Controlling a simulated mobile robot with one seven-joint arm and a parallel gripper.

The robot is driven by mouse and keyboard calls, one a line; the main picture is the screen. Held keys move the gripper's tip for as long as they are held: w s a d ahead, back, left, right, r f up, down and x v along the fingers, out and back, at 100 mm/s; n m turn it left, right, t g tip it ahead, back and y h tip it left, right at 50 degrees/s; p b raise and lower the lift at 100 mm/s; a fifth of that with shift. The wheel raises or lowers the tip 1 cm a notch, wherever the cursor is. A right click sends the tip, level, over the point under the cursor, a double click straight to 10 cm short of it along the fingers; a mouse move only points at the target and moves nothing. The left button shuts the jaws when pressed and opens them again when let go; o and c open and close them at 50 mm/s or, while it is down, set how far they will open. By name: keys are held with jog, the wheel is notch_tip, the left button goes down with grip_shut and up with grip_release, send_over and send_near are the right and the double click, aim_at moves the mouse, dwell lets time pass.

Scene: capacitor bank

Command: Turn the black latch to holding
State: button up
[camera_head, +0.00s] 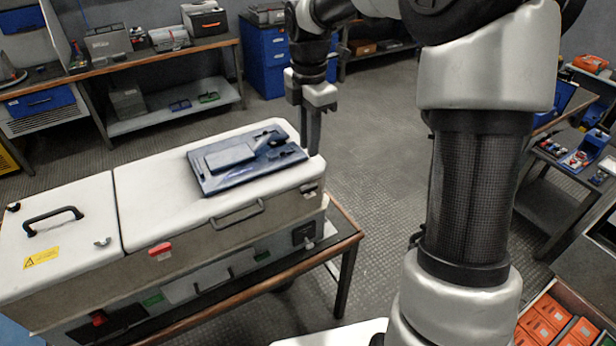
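The capacitor bank is a long white and grey box (150,205) on a wood-edged table, at the left and middle of the head view. A small dark latch (309,187) sits on its front side near the right end, just under the lid edge; its exact position is too small to tell. A red latch (160,249) is further left on the same side. My gripper (313,150) points down at the right end of the lid, above and slightly behind the dark latch. I cannot tell whether its fingers touch the box or how far apart they are.
A dark blue folder-like case (248,160) lies on the lid, close left of my gripper. A grey handle (237,214) sticks out from the front side, and a black handle (52,220) stands on the left lid. Open floor (385,190) lies right of the table.

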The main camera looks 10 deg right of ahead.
aim_at(309, 187)
notch_tip(309, 187, down, 13)
jog(key=shift+r, duration=0.2)
grip_shut()
